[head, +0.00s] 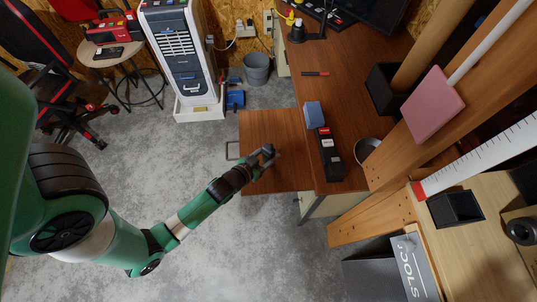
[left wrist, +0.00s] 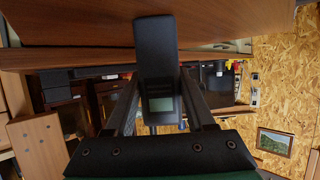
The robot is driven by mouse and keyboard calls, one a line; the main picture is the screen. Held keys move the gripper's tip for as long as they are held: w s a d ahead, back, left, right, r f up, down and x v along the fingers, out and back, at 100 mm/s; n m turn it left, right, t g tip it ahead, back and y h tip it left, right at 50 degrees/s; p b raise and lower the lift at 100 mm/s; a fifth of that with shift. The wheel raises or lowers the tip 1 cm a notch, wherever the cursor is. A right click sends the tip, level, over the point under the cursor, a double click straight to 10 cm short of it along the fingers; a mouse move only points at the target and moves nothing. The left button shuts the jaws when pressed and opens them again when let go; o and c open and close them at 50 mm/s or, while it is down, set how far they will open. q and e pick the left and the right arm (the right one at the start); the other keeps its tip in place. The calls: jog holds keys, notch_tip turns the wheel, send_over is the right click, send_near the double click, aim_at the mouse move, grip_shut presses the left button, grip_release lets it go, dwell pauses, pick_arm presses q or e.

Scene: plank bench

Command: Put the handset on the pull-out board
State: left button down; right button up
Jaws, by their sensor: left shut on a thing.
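The handset (left wrist: 158,70) is a dark slab with a small greenish screen, seen upright in the left wrist view between my left gripper's fingers. My left gripper (head: 267,154) is shut on it. In the head view the gripper is over the pull-out board (head: 262,125), a brown wooden panel with a metal handle on its left side. The handset is small and dark at the fingertips there. In the wrist view the handset's top end overlaps a brown wooden surface; I cannot tell whether it touches the board. My right gripper is not in view.
The brown desk (head: 345,90) beside the board carries a blue box (head: 313,115), a black tray (head: 328,155) and a round bowl (head: 367,151). A grey bucket (head: 257,69) stands on the floor behind. Most of the board's surface is bare.

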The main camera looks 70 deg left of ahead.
aim_at(266, 156)
pick_arm(q)
jog(key=shift+f, duration=0.2)
jog(key=shift+c, duration=1.2)
grip_release()
jog(key=shift+r, duration=0.1)
jog(key=shift+r, duration=0.2)
jog(key=shift+s+d+r, duration=0.1)
jog(key=shift+s+d, duration=0.1)
jog(key=shift+s, duration=0.1)
jog(key=p+v, duration=0.1)
jog(key=v, duration=0.4)
jog(key=shift+s+d+r, duration=0.1)
jog(key=shift+s+d, duration=0.1)
jog(key=shift+s, duration=0.15)
jog(key=v, duration=0.5)
jog(key=shift+s+d, duration=0.1)
jog(key=shift+s, duration=0.1)
